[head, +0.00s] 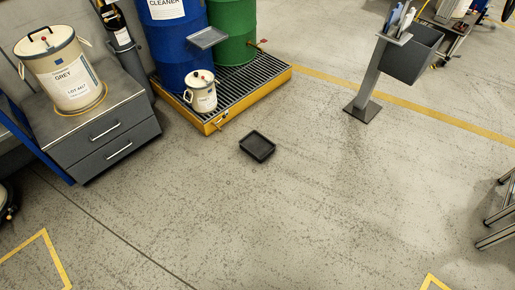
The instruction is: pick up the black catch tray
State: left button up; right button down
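The black catch tray (249,154) lies flat on the concrete floor near the middle of the head view. It is a small, shallow, dark rectangular tray with raised walls, and it looks empty. It sits apart from the front right corner of the yellow-edged spill pallet. Neither of my grippers shows in the head view, so their position relative to the tray cannot be seen.
The spill pallet (263,91) carries a blue drum (178,48), a green drum (233,28) and a cream can (203,97). A grey drawer cabinet (105,135) stands left. A post with a grey bin (412,57) stands right. Floor around the tray is clear.

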aim_at(259, 147)
jog(key=i+l, duration=0.1)
jog(key=i, duration=0.35)
jog(key=i+u, duration=0.1)
jog(key=i, duration=0.3)
jog(key=i+l, duration=0.2)
jog(key=i, duration=0.25)
jog(key=j+u, duration=0.05)
